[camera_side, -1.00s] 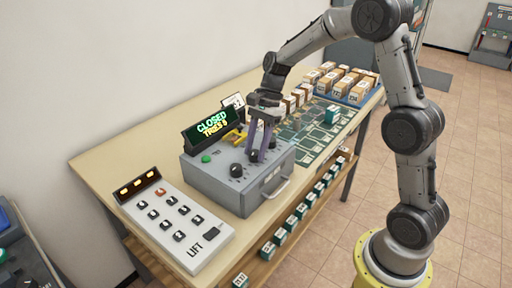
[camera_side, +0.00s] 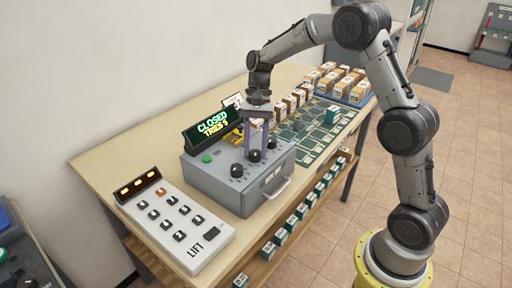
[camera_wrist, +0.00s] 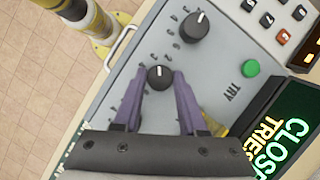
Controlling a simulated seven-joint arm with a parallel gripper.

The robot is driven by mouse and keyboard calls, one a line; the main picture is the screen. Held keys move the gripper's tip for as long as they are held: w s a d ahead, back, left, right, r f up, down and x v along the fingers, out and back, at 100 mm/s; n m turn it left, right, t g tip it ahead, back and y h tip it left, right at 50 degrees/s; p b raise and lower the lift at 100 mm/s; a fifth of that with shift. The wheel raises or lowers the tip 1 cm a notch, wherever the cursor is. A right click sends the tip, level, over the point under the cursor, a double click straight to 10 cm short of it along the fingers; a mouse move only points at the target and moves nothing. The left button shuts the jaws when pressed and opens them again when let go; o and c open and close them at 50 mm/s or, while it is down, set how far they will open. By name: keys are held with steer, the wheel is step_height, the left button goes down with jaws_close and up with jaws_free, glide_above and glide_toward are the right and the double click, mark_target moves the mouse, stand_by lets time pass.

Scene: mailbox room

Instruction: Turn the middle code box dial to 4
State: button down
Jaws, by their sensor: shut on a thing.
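The grey code box (camera_side: 222,190) stands on the table with three black dials in a row. My gripper (camera_side: 256,153) points down over the middle dial (camera_side: 254,157). In the wrist view its two purple fingers (camera_wrist: 159,82) stand on either side of the middle dial (camera_wrist: 159,77) and are shut on it. The dial's white mark points toward the top of that picture; its small numbers are too blurred to read surely. The left dial (camera_side: 236,171) is free, also in the wrist view (camera_wrist: 194,25). The right dial (camera_side: 272,144) is free beside the fingers.
A sign (camera_side: 213,128) behind the dials reads CLOSED with a TRIES line. A green button (camera_side: 207,158) sits on the box's left. A LIFT keypad (camera_side: 175,225) lies to the left. Cartons (camera_side: 345,85) and a green sorting mat (camera_side: 315,135) lie to the right.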

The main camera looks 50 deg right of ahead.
steer(key=n, duration=0.2)
steer(key=n+g+h, duration=0.1)
steer(key=n, duration=0.2)
steer(key=shift+w+a+n+g+h, duration=0.1)
steer(key=shift+w+n+g+h, duration=0.05)
steer(key=shift+n+g+h, duration=0.15)
steer(key=shift+a+n+g+h, duration=0.15)
steer(key=shift+n+h, duration=0.25)
steer(key=shift+n, duration=0.65)
steer(key=shift+d+n+g+h, duration=0.15)
steer(key=shift+n+h, duration=0.25)
steer(key=shift+n, duration=0.65)
steer(key=shift+a, duration=0.1)
steer(key=shift+c, duration=2.3)
jaws_free()
steer(key=a+v, duration=0.1)
steer(key=v, duration=1.3)
steer(key=shift+d, duration=0.45)
